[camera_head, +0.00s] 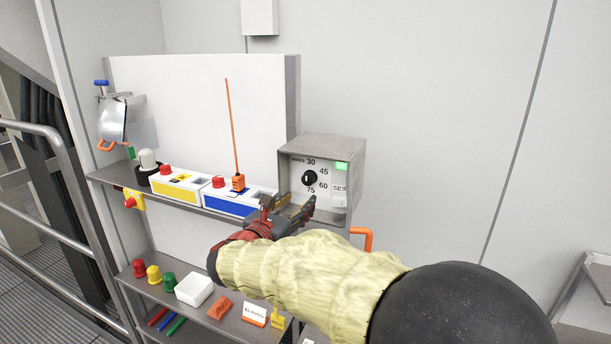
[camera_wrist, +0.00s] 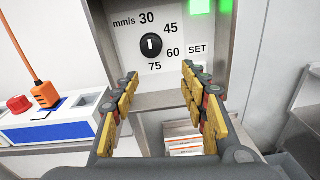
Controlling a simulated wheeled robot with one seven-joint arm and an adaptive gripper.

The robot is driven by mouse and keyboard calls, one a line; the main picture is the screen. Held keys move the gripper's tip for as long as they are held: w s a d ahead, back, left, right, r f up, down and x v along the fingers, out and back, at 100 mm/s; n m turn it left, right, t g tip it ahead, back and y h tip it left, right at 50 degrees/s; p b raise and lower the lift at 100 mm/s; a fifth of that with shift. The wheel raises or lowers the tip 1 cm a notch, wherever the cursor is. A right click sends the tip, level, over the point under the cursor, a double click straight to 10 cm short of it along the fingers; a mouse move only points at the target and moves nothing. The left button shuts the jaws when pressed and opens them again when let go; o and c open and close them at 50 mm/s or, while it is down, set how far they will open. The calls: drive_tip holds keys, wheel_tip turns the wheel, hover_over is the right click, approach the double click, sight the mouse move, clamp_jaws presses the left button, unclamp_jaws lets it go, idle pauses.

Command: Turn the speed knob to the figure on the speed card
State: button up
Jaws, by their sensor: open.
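The black speed knob (camera_head: 310,178) sits on the white dial face of a grey box, with 30, 45, 60 and 75 printed around its right side. In the wrist view the knob (camera_wrist: 151,46) shows a white mark standing nearly upright; I cannot tell which end points. My gripper (camera_head: 290,205) is open and empty, in front of and below the dial. In the wrist view its yellow-padded fingers (camera_wrist: 160,72) are spread below the knob, apart from it. A small white card (camera_head: 255,311) with mm/s lettering stands on the lower shelf; its figure is too small to read surely.
A SET label (camera_wrist: 198,49) and a green lamp (camera_head: 342,166) are right of the knob. An orange handle (camera_head: 363,234) is below right.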

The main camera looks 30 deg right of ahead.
sight(306, 182)
drive_tip(key=shift+n+t, duration=0.4)
drive_tip(key=shift+n, duration=0.3)
drive_tip(key=w+d, duration=0.2)
drive_tip(key=w+d+r+p, duration=0.1)
drive_tip(key=d, duration=0.1)
drive_tip(key=w+d+r+p, duration=0.1)
drive_tip(key=w+d, duration=0.1)
drive_tip(key=shift+w, duration=0.35)
drive_tip(key=shift+a, duration=0.1)
drive_tip(key=shift+c, duration=0.5)
clamp_jaws()
